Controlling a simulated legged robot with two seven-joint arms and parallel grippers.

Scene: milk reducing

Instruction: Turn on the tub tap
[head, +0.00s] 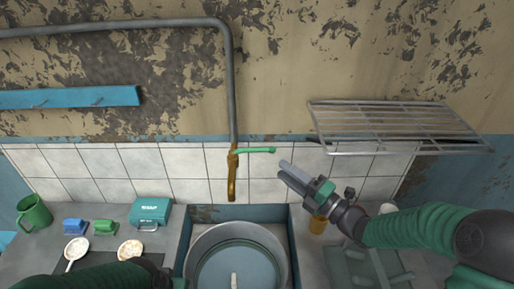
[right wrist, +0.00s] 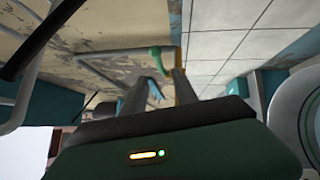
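The brass tap (head: 232,178) hangs from a grey pipe on the tiled wall, above the tub (head: 190,262). Its green lever handle (head: 258,150) points right. My right gripper (head: 284,168) is just right of and slightly below the handle's end, apart from it in the head view. In the right wrist view, the fingers of my right gripper (right wrist: 158,85) are spread with nothing held between them, and the green handle (right wrist: 156,55) shows just beyond the tips. Part of my left arm shows at the bottom of the head view; its gripper is out of sight.
A wire rack (head: 395,115) juts from the wall above my right arm. An orange-brown jar (head: 318,224) stands below the right gripper. A teal box (head: 150,212), a green mug (head: 34,212) and sponges are on the left counter. The wall around the handle is clear.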

